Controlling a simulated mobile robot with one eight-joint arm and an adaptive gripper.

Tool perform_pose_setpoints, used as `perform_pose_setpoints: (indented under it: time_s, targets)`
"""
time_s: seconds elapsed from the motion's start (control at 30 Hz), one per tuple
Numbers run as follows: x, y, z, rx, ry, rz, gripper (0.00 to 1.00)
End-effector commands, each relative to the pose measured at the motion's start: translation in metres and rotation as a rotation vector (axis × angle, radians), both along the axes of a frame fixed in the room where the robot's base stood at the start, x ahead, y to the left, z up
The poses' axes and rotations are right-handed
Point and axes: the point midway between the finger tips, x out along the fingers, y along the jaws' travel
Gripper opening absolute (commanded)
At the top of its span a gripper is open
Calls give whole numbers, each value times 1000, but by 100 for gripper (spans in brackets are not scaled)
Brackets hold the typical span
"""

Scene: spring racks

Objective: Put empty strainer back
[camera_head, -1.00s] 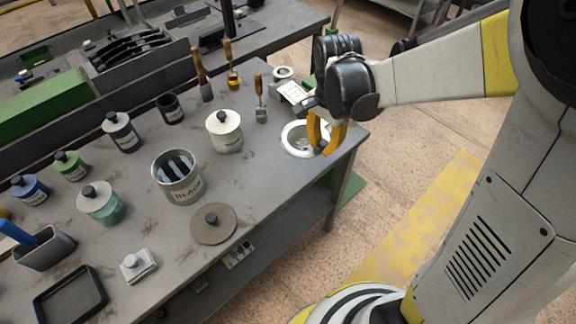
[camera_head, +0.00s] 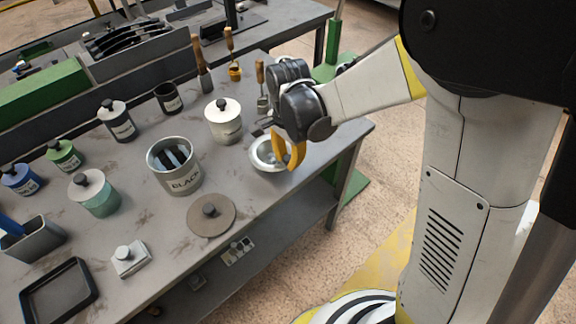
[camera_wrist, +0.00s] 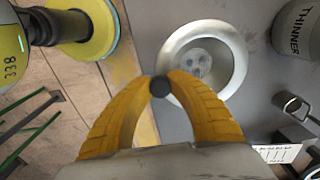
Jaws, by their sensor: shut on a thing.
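The strainer (camera_head: 257,155) is a pale, round, shallow dish with a wide rim, over the right part of the table in the head view. The wrist view shows the strainer (camera_wrist: 236,62) from above, with several round spots in its bottom and nothing else clearly inside. My gripper (camera_head: 291,163) is at its right side. In the wrist view my gripper (camera_wrist: 160,84) has its yellow fingers closed on a small dark knob at the strainer's near side. I cannot tell how far the strainer is above the table.
An open can marked BLACK (camera_head: 186,184) holds dark pieces. A round lid (camera_head: 225,222) lies in front of it. A THINNER can (camera_wrist: 300,35) stands close to the strainer. Brushes and lidded jars (camera_head: 97,200) stand around. The table's right edge is near my gripper.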

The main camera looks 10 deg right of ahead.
Motion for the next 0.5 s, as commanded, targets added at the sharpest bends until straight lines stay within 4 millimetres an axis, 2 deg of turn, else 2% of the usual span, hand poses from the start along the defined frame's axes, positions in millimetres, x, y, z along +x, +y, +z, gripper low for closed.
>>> perform_pose_setpoints:
  time_s: [0.03,0.1,0.47,0.5]
  targets:
    - [0,0,-12,0,0,0,0]
    - [0,0,-21,0,0,0,0]
    - [0,0,-24,0,0,0,0]
    - [0,0,-24,0,0,0,21]
